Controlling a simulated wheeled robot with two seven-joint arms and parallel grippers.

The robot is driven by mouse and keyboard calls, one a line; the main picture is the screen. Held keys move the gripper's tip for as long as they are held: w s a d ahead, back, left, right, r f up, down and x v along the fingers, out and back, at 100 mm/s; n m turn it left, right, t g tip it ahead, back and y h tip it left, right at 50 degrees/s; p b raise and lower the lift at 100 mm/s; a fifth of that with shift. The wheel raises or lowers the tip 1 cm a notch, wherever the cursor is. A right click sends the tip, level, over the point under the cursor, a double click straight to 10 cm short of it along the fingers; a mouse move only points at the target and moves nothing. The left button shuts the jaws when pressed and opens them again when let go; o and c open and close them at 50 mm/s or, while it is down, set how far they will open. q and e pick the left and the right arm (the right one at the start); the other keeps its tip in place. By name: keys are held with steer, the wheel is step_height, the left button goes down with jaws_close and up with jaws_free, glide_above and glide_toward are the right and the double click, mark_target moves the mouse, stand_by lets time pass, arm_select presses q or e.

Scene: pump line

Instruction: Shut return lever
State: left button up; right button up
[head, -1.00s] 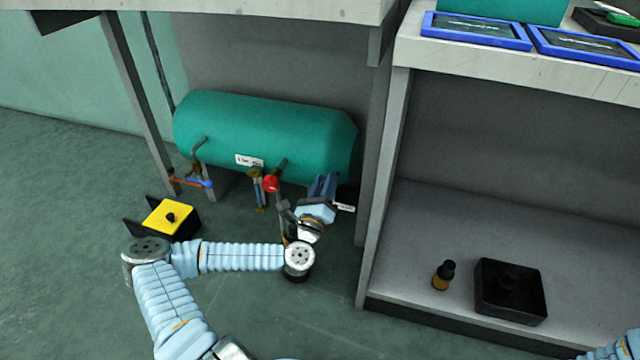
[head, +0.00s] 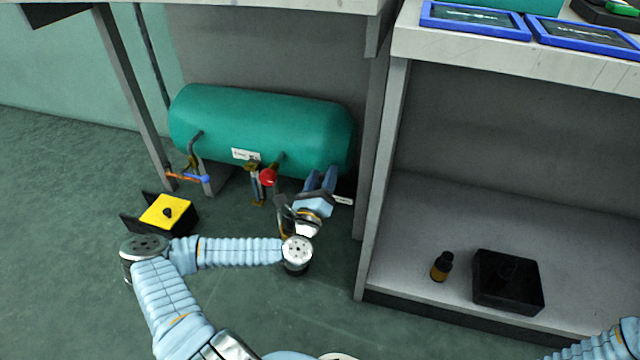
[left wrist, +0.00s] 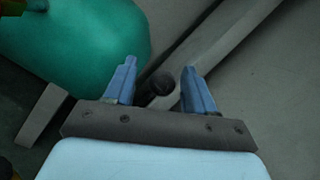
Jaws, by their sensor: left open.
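A green tank (head: 262,128) lies under the bench. Below its left end is a lever with a blue and orange handle (head: 190,178). A red round knob (head: 268,177) sits on a pipe below its middle. I cannot read the labels to tell which is the return lever. My left gripper (head: 320,182) is open below the tank's right end, right of the red knob, beside a white tag (head: 343,201). In the left wrist view, a dark round knob (left wrist: 160,83) shows between the spread fingers (left wrist: 159,66), with no visible grip on it. My right gripper is out of view.
A black box with a yellow top (head: 166,212) stands on the floor at left. A grey cabinet side (head: 376,160) rises right of my left gripper. A small bottle (head: 441,266) and a black tray (head: 508,301) are on the lower shelf. Open floor lies in front.

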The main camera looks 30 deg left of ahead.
arm_select(q)
steer(key=v, duration=1.3)
steer(key=shift+s+f+p, duration=0.2)
steer(key=shift+s+p, duration=0.15)
steer(key=shift+p, duration=0.05)
